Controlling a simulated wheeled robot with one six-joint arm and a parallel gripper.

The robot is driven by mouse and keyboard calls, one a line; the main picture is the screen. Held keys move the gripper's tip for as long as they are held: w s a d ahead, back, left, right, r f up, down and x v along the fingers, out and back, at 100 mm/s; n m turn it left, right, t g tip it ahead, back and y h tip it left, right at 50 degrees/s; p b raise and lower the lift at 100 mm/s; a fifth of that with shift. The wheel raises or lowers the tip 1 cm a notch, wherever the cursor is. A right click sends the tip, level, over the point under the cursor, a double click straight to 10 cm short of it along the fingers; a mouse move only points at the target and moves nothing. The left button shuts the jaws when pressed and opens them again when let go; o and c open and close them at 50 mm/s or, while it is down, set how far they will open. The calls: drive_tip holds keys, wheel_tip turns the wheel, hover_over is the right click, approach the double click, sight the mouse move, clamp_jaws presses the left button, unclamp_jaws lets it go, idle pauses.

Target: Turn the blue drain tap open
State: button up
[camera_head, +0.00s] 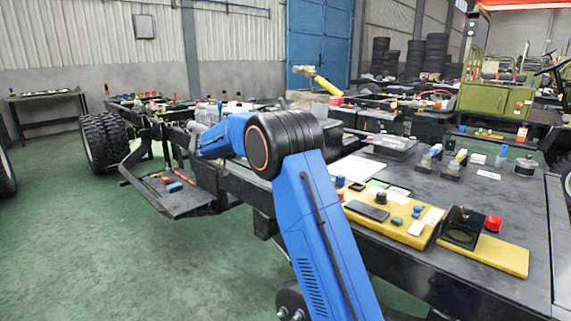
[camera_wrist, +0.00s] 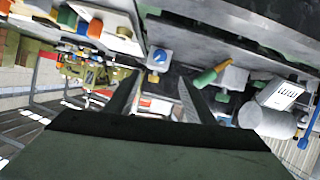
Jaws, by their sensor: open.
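A round blue knob (camera_wrist: 159,56) on a pale square block shows in the wrist view, just beyond my fingertips and near the middle; it looks like the drain tap, but I cannot be sure. My gripper (camera_wrist: 159,77) has its two dark fingers spread apart with nothing held between them. The knob is ahead of the gap, apart from both fingers as far as I can see. In the head view my blue arm hides my gripper, and I cannot pick out the tap there.
A green and orange piece (camera_wrist: 210,75) and a grey cylinder (camera_wrist: 266,120) lie right of the fingers. In the head view, a dark bench (camera_head: 480,205) with yellow boards (camera_head: 395,222) and small parts stands at right. Green floor (camera_head: 90,240) is clear at left.

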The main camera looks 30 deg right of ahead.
drive_tip(key=x, duration=1.7)
drive_tip(key=shift+f, duration=0.1)
drive_tip(key=c, duration=1.1)
drive_tip(key=shift+o, duration=0.2)
drive_tip(key=shift+n, duration=0.3)
drive_tip(key=shift+w+a+f+n+g+h, duration=0.1)
drive_tip(key=shift+n+g+h, duration=0.1)
drive_tip(key=shift+n+g, duration=0.3)
drive_tip(key=shift+w+n+g+h, duration=0.1)
drive_tip(key=shift+n+g+h, duration=0.1)
drive_tip(key=shift+n+g, duration=0.3)
drive_tip(key=shift+n+g+h, duration=0.5)
drive_tip(key=shift+n, duration=0.7)
